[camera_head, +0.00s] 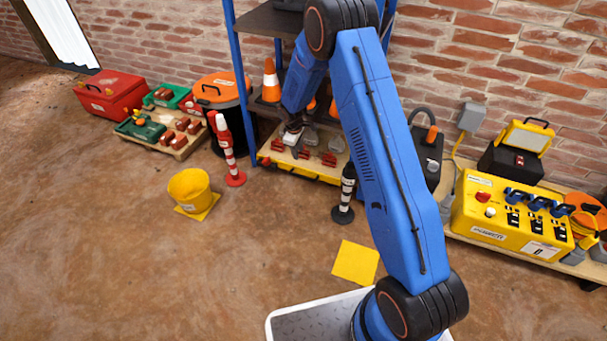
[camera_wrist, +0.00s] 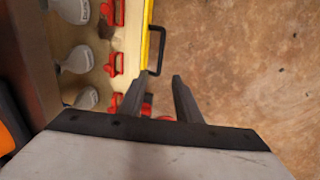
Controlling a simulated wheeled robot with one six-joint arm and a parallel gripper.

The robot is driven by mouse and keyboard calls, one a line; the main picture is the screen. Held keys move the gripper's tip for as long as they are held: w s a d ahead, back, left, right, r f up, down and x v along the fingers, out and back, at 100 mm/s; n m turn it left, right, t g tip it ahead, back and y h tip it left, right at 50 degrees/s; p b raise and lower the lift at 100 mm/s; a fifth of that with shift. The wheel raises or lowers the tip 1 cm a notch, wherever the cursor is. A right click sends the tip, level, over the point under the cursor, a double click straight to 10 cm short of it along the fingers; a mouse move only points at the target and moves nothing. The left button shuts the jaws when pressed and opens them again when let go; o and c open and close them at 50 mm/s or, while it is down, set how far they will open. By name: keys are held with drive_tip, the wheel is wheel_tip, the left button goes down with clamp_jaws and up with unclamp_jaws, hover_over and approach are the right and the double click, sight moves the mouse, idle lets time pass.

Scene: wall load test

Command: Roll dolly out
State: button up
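The dolly is a low wooden platform (camera_head: 325,170) on the floor under the blue shelf rack, with a yellow front edge and red wheels or clamps. Grey weights and red clamps stand on it. In the wrist view its wooden deck (camera_wrist: 120,52) runs along the left, with a black handle (camera_wrist: 158,58) sticking out from the yellow edge (camera_wrist: 145,30). My gripper (camera_wrist: 157,84) is open and empty, its two dark fingers apart, just short of the handle. In the head view my gripper (camera_head: 296,148) is above the dolly's left front part; its fingertips are hard to make out there.
A red-white post (camera_head: 227,150) stands left of the dolly and a black-white post (camera_head: 346,192) at its right front. A yellow bucket (camera_head: 190,188) is further left. A yellow control box (camera_head: 512,215) stands at right. Open floor lies in front, with a yellow square (camera_head: 355,262).

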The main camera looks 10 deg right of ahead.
sight(301, 177)
drive_tip(key=w+f, duration=0.1)
drive_tip(key=f, duration=0.5)
drive_tip(key=w+d+f, duration=0.1)
drive_tip(key=f, duration=0.5)
drive_tip(key=w+d+f, duration=0.1)
drive_tip(key=f, duration=0.6)
drive_tip(key=shift+w+f, duration=0.1)
clamp_jaws()
